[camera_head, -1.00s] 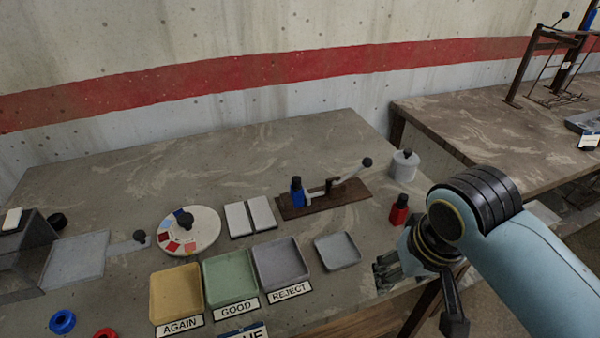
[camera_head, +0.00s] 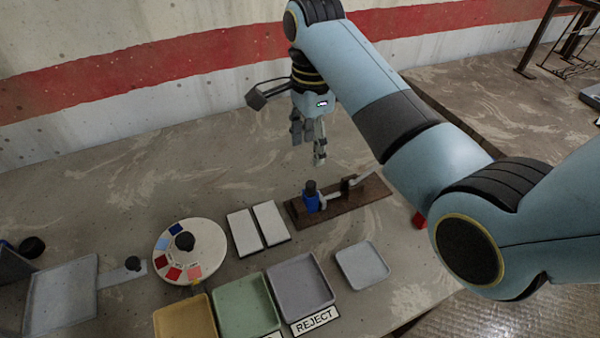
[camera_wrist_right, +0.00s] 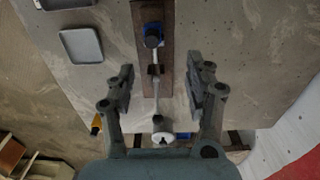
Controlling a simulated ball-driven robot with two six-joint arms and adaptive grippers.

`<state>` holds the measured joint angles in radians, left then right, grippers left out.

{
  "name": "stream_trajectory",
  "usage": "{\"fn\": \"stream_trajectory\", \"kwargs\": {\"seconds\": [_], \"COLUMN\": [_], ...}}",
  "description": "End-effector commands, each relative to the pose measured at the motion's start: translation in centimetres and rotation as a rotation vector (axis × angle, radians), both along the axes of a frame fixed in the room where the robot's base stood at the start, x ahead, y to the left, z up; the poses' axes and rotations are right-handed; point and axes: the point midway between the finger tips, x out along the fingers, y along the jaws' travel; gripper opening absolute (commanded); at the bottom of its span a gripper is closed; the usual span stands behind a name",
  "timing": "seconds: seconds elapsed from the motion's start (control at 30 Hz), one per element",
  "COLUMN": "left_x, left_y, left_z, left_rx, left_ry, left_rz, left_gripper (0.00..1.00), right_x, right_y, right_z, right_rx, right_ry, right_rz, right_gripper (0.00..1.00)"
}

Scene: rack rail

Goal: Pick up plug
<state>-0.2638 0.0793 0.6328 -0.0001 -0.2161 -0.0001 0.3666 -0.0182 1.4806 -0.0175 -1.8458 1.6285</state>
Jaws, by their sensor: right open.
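A blue plug with a black top (camera_head: 311,202) stands upright at the left end of a brown wooden fixture (camera_head: 366,205) with a lever. In the right wrist view the blue plug (camera_wrist_right: 152,33) is ahead, near the top edge. A red one (camera_head: 419,221) shows only in part beside my right arm, which hides the rest. My right gripper (camera_head: 308,150) is open and empty, above the table behind the fixture. In the right wrist view its fingers (camera_wrist_right: 160,88) stand apart on either side of the lever, touching nothing visible. My left gripper is out of view.
Left of the fixture are two white pads (camera_head: 258,229) and a round dial with colour patches (camera_head: 203,240). Yellow, green and grey trays (camera_head: 300,282) line the front, with a small grey tray (camera_head: 362,265) to the right. The table's back left is clear.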

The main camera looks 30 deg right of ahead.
Motion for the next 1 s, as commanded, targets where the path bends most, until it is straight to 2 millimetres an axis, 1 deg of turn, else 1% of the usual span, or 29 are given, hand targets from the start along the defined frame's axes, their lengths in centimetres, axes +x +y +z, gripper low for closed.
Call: {"fn": "stream_trajectory", "kwargs": {"seconds": [0.07,0.2,0.3,0.33,0.4,0.47,0.6,0.7,0.8,1.0], "left_x": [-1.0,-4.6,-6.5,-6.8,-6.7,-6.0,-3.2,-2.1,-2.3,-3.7], "left_y": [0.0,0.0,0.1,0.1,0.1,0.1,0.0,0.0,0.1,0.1], "left_z": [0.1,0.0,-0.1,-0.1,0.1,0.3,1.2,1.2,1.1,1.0], "left_rx": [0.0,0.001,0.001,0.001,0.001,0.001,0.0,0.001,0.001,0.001], "left_ry": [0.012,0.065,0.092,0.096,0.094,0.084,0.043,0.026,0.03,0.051], "left_rz": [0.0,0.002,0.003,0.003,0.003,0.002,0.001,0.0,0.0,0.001], "left_gripper": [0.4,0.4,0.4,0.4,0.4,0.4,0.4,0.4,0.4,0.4], "right_x": [-0.1,-0.1,-0.1,0.0,-0.1,-0.3,-0.9,-0.8,-0.8,-0.8], "right_y": [0.0,0.0,0.0,0.0,0.0,0.1,0.3,0.2,0.2,0.2], "right_z": [-1.2,-3.6,-4.7,-4.9,-5.4,-6.0,-8.1,-9.6,-10.3,-10.4], "right_rx": [0.0,0.0,0.0,0.0,0.0,0.0,0.0,-0.001,0.0,0.0], "right_ry": [0.008,0.006,0.004,0.003,0.004,0.004,0.007,0.003,0.001,0.001], "right_rz": [-0.005,-0.003,-0.003,-0.003,-0.002,-0.002,-0.002,-0.002,-0.002,-0.002], "right_gripper": [0.53,0.53,0.53,0.53,0.53,0.53,0.53,0.53,0.53,0.53]}}
